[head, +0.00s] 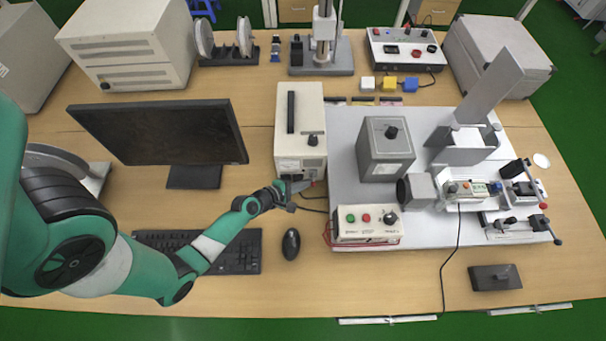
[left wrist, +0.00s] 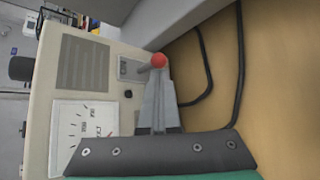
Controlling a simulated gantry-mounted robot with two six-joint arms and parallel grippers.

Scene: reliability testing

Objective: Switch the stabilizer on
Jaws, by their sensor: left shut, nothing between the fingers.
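The stabilizer (head: 313,120) is a cream box with a dark top handle and a black knob, left of the grey plate in the head view. In the left wrist view its front panel shows a grille, a white dial meter (left wrist: 78,130) and a toggle switch with a red ball tip (left wrist: 158,60). The lever sticks out from the panel. My left gripper (head: 296,188) is at the lower front of the stabilizer. Its fingers (left wrist: 158,80) are shut and empty, with the tips right at the red ball; I cannot tell whether they touch. My right gripper is not in view.
A monitor (head: 160,132), a keyboard (head: 240,252) and a mouse (head: 291,244) lie to the left and front. A control box (head: 368,236) with buttons stands to the right of my gripper. Black cables (left wrist: 205,70) run beside the switch in the left wrist view.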

